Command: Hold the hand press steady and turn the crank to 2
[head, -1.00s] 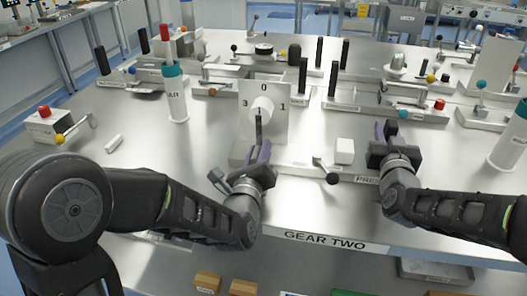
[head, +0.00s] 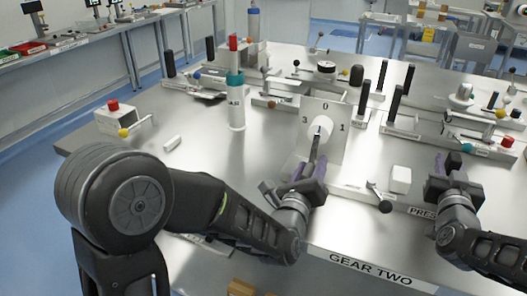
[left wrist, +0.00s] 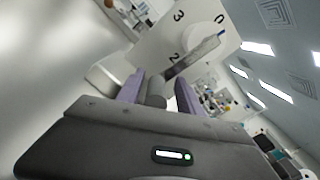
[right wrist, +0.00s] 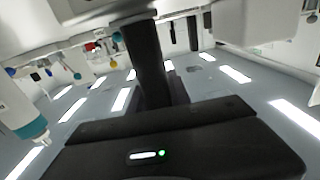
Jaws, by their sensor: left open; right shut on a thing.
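The hand press has a white dial plate (head: 340,118) standing on a low base, with 3, 0 and 1 readable. Its crank (head: 314,150) hangs down from the white hub. In the left wrist view the crank arm (left wrist: 192,62) lies beside the 2. My left gripper (head: 304,176) is open at the crank's lower end, with a grey grip (left wrist: 156,92) between its fingers. My right gripper (head: 447,168) is shut on a black upright handle (right wrist: 148,58) at the right end of the press, by the label reading PRES. The rest of that label is hidden.
A white block (head: 400,180) and a ball-ended lever (head: 379,196) sit between my grippers. A teal-topped bottle (head: 236,105) stands at left behind. Several black-handled devices fill the table's back.

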